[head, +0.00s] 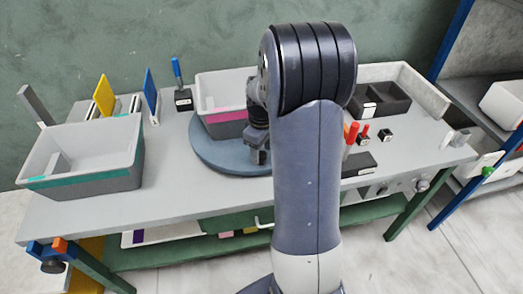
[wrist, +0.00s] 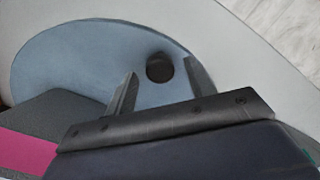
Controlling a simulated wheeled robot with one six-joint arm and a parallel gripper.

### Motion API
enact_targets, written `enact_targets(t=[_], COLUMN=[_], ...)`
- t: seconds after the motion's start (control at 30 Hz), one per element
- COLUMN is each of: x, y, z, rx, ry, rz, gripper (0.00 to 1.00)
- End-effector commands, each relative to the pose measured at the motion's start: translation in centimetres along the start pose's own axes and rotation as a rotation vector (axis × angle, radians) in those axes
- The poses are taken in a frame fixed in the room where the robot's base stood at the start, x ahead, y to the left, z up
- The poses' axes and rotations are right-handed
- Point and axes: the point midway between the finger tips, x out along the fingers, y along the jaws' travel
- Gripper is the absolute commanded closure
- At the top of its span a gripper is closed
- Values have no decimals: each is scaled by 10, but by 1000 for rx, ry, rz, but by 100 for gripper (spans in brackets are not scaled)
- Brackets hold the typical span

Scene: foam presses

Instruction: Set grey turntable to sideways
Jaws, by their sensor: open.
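The grey turntable (head: 215,155) is a round blue-grey disc on the bench, partly hidden by my arm. In the wrist view its surface (wrist: 75,62) fills the upper left. A grey bin with a pink stripe (head: 222,118) stands on it. A short dark round peg (wrist: 159,67) stands near the disc's edge. My gripper (head: 257,157) is low over the disc's right part. In the wrist view my open gripper (wrist: 160,68) has one finger on each side of the peg. I cannot tell whether either finger touches it.
A bin with a green stripe (head: 85,178) stands at the bench's left. Behind it are a yellow panel (head: 104,96) and a blue panel (head: 151,92). A dark tray (head: 384,102) and red pieces (head: 352,132) lie right of my arm. The bench front is clear.

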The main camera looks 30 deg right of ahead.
Motion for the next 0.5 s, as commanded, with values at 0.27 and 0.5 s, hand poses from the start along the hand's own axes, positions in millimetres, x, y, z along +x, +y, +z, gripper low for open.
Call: enact_targets(t=[0.27,0.5], x=[10,9], y=[0,0], z=[0,0], rx=[0,0], ry=[1,1], rz=[1,1], gripper=[48,56])
